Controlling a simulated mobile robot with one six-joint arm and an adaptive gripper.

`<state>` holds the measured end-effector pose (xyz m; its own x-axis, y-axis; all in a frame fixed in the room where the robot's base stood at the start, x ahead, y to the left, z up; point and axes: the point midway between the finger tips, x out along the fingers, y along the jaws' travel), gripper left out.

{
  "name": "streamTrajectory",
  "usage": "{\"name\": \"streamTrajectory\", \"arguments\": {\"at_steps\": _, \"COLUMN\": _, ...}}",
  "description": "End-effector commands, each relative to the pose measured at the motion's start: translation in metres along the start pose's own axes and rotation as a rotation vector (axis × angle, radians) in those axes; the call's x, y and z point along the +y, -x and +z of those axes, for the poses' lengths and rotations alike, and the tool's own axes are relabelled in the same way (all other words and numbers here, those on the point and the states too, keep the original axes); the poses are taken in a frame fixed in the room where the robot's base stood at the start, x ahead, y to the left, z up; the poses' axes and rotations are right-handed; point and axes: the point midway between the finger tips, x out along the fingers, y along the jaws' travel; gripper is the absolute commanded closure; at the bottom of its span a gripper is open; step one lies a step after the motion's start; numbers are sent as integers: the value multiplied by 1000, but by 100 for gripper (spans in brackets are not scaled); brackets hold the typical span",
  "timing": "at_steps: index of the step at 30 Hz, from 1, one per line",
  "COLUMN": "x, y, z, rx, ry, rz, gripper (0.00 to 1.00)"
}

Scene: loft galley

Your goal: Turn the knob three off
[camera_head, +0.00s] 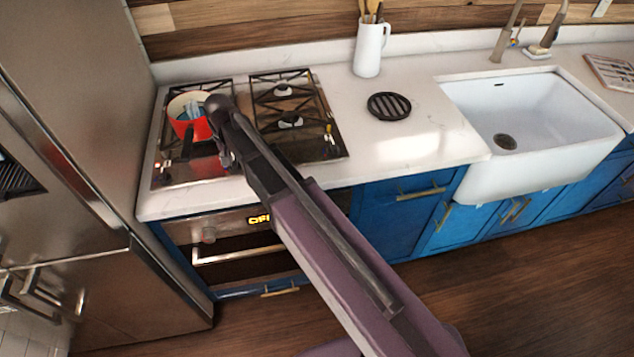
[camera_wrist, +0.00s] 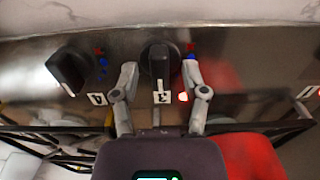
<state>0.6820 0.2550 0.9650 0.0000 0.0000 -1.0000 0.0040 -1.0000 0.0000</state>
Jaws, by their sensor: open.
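Knob three (camera_wrist: 158,60) is a dark knob on the steel cooktop panel, above a white label reading 3 in the wrist view. Its grip bar stands roughly upright in that view. A small red light glows just right of the label. My gripper (camera_wrist: 160,75) is open, with one finger on each side of the knob; whether the fingers touch it I cannot tell. In the head view my gripper (camera_head: 226,152) is over the front of the cooktop (camera_head: 170,173), and my arm hides the knob there.
Another dark knob (camera_wrist: 68,70) with its own label stands to the left in the wrist view. A red pot (camera_head: 193,130) with a dark handle sits on the left burner, close to my gripper. The counter to the right holds a black round trivet (camera_head: 389,106) and a white pitcher (camera_head: 369,48).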

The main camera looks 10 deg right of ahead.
Motion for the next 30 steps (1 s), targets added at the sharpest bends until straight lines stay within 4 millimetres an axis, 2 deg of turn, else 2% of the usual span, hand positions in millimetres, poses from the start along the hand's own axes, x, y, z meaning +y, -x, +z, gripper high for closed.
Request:
{"name": "streamTrajectory", "arguments": {"at_steps": 8, "x": 0, "y": 0, "z": 0, "rx": 0, "ry": 109, "rz": 0, "gripper": 43}}
{"name": "streamTrajectory", "arguments": {"at_steps": 30, "x": 0, "y": 0, "z": 0, "rx": 0, "ry": 597, "rz": 0, "gripper": 43}}
